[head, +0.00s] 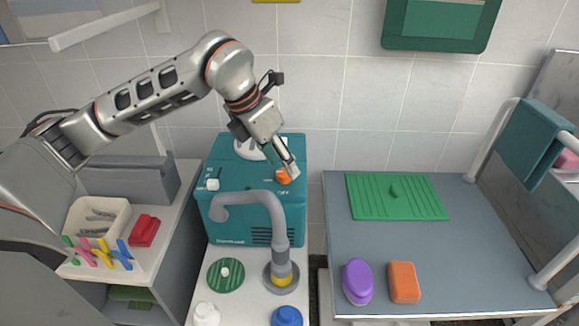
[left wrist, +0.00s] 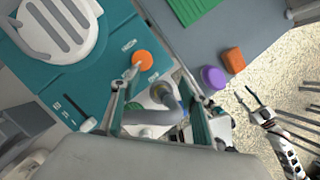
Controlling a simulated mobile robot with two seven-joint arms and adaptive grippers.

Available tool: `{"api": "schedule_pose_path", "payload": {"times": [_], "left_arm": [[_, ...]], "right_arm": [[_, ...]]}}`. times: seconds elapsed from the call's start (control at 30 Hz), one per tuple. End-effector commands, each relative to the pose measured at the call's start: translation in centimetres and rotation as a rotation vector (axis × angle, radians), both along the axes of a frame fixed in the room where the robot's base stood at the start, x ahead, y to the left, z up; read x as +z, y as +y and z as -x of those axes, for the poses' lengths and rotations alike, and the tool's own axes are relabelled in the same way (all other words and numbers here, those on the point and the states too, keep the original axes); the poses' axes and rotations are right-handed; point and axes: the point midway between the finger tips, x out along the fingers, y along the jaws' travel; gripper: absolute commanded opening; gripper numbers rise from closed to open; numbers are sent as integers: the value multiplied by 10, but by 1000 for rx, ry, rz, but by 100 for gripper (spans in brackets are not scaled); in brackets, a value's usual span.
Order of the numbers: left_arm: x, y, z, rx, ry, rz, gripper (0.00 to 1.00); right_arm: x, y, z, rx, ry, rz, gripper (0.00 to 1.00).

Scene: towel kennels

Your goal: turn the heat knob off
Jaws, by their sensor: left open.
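The teal dryer (head: 225,232) stands against the back wall. Its round orange heat knob (head: 283,177) sits on the front right of its top, with an "OFF" label in front of it. The knob also shows in the left wrist view (left wrist: 143,61), with small white labels around it. My left gripper (head: 294,170) reaches down at the knob, its fingers overlapping it in the head view. In the left wrist view my left gripper (left wrist: 160,84) is open, with one fingertip close to the knob; contact cannot be told. My right gripper (left wrist: 253,99) appears open and empty, far from the dryer.
A grey tap (head: 270,205) rises in front of the dryer. A white slider knob (head: 212,185) is on the dryer's left. The grey table (head: 450,250) at right bears a green mat (head: 375,207), a purple brush (head: 357,282) and an orange block (head: 404,283).

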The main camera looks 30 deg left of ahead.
Motion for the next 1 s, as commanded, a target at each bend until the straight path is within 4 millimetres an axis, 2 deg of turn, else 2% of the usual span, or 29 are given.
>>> {"api": "schedule_pose_path", "payload": {"times": [0.03,0.1,0.2,0.63,0.8,1.0], "left_arm": [[4,12,-4,30,-13,-31,45],[8,23,-6,56,-24,-55,45],[8,28,-9,71,-28,-69,45],[-49,20,-30,70,-25,-67,45],[-59,18,-35,71,-28,-67,45],[-60,18,-36,71,-31,-67,45]], "right_arm": [[-2,0,1,0,1,0,40],[-2,0,1,0,1,0,40],[-4,0,2,1,4,2,40],[-21,-3,10,2,28,16,40],[-21,-4,9,3,26,19,40],[-17,-4,5,3,15,19,40]]}}
